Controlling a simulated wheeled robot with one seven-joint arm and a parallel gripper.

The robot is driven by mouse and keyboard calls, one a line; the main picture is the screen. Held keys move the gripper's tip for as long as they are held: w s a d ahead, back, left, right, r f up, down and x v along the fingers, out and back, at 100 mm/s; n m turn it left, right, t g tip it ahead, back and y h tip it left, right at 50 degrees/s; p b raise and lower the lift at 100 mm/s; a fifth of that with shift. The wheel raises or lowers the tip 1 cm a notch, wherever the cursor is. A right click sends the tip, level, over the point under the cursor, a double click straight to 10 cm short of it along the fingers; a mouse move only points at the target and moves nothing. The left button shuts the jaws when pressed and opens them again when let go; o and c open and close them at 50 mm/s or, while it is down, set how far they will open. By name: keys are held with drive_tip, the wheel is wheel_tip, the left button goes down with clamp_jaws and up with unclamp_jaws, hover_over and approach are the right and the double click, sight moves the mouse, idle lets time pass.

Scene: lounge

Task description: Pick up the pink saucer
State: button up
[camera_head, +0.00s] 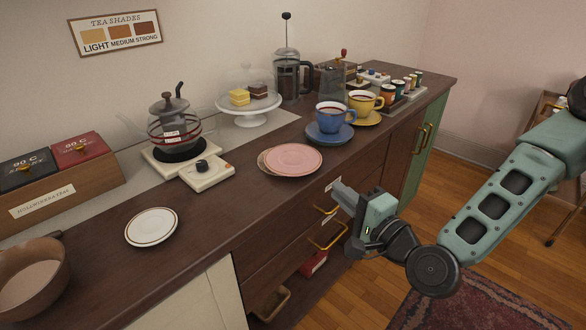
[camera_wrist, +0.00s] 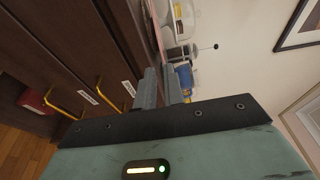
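The pink saucer (camera_head: 294,160) lies flat near the front edge of the dark wooden counter. A thin pinkish edge shows beyond the fingertips in the wrist view, probably the pink saucer (camera_wrist: 156,28).
A blue cup (camera_head: 331,115) on a blue saucer stands behind the pink saucer to the right. A white switch box (camera_head: 207,175) and glass kettle (camera_head: 174,127) are to its left. A white plate (camera_head: 151,227) lies nearer. Drawer handles (camera_head: 328,238) stick out near my gripper.

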sight(313, 172)
drive_tip(key=p+x, duration=0.1)
drive_tip(key=x, duration=0.7)
drive_tip(key=shift+s+a, duration=0.1)
drive_tip(key=shift+a, duration=0.15)
clamp_jaws()
